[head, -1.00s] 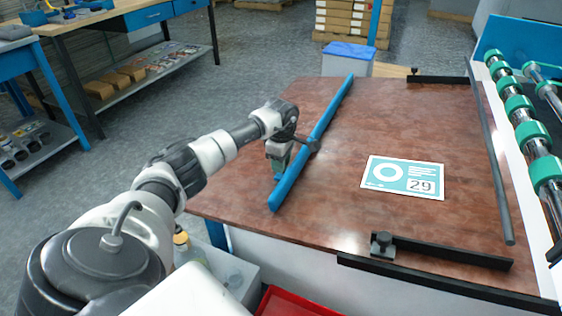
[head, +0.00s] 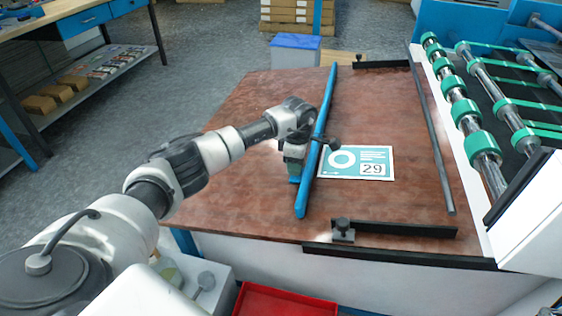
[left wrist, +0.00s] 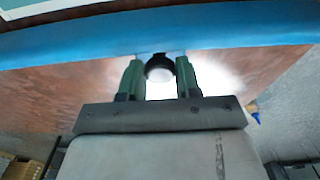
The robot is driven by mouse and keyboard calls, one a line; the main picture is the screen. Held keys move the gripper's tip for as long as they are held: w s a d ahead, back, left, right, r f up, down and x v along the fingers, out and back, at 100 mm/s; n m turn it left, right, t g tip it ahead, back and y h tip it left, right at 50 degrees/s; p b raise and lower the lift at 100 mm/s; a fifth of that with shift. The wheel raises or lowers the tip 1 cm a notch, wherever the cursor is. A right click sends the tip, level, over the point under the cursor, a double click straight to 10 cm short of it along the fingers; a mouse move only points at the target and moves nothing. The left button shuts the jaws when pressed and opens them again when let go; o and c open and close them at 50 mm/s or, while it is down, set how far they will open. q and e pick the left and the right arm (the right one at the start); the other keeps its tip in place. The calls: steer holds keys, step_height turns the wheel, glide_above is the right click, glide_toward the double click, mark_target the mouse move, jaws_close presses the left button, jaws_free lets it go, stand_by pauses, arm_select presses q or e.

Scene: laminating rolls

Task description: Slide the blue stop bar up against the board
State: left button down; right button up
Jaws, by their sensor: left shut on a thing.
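The blue stop bar (head: 323,110) lies lengthwise across the brown table. My left gripper (head: 294,163) is at the bar's left side, low over the table, shut on the bar's grip. In the left wrist view, its green fingers (left wrist: 160,78) sit either side of a dark round part next to the blue bar (left wrist: 230,25). The board (head: 357,163), a teal and white sheet marked 29, lies flat just right of the bar. Its corner also shows in the left wrist view (left wrist: 50,10). Whether bar and board touch, I cannot tell. My right gripper is not in view.
The brown table (head: 255,205) is clear left of the bar. A black rail with a knob (head: 395,230) runs along the near edge, and a long dark bar (head: 432,130) lies right of the board. Rollers with green rings (head: 466,117) stand beyond it.

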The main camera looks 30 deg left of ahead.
arm_select(q)
steer(key=shift+w+d+r, duration=0.1)
steer(key=shift+d, duration=0.25)
steer(key=c, duration=0.8)
jaws_free()
steer(key=shift+a, duration=0.1)
steer(key=shift+r, duration=0.15)
step_height(320, 180, up, 10)
steer(key=shift+r+p, duration=0.25)
steer(key=shift+p, duration=0.6)
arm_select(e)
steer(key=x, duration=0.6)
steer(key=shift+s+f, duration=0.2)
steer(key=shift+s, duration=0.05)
arm_select(q)
steer(key=shift+f, duration=0.1)
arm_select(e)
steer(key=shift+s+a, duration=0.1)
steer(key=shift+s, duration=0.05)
